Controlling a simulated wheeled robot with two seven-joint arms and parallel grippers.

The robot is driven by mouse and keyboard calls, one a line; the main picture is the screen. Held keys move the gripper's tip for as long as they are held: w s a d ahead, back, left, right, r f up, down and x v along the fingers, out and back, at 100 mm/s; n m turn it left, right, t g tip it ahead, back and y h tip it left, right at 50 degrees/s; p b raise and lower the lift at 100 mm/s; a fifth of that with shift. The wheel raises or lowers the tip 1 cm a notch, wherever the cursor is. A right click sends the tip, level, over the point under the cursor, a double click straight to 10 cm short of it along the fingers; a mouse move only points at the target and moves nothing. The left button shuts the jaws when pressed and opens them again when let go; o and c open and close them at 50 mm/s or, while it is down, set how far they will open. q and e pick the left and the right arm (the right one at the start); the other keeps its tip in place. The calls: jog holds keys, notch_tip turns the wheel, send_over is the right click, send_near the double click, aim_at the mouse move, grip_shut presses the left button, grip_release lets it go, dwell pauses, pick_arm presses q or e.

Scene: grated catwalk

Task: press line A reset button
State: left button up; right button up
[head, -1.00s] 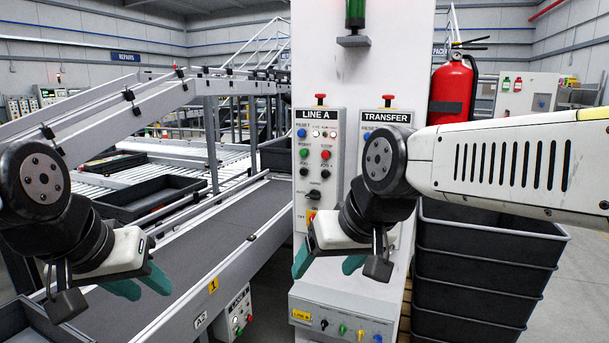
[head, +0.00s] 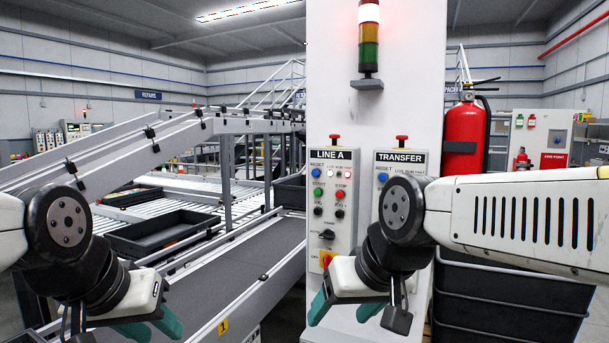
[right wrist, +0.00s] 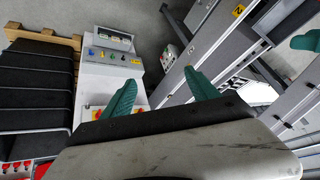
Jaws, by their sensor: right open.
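The Line A panel (head: 345,225) is on the left of a white column. Its blue reset button (head: 316,173) is at the panel's upper left, under the label, and nothing covers it. My right gripper (head: 343,312) is open and empty, in front of the column and below the button in the picture. Its two teal fingers stand apart in the right wrist view (right wrist: 160,92). My left gripper (head: 156,328) is low on the left, over the conveyor in the picture, and its fingers look apart and empty. Neither gripper is seen touching the panel.
The Transfer panel (head: 388,163), with its own blue button (head: 383,177), is just right, partly hidden by my right arm. A stack light (head: 369,45) is above. A fire extinguisher (head: 465,135) and stacked black crates (head: 510,290) are at right. A conveyor (head: 265,250) runs at left.

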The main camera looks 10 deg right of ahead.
grip_shut()
dwell(1.5)
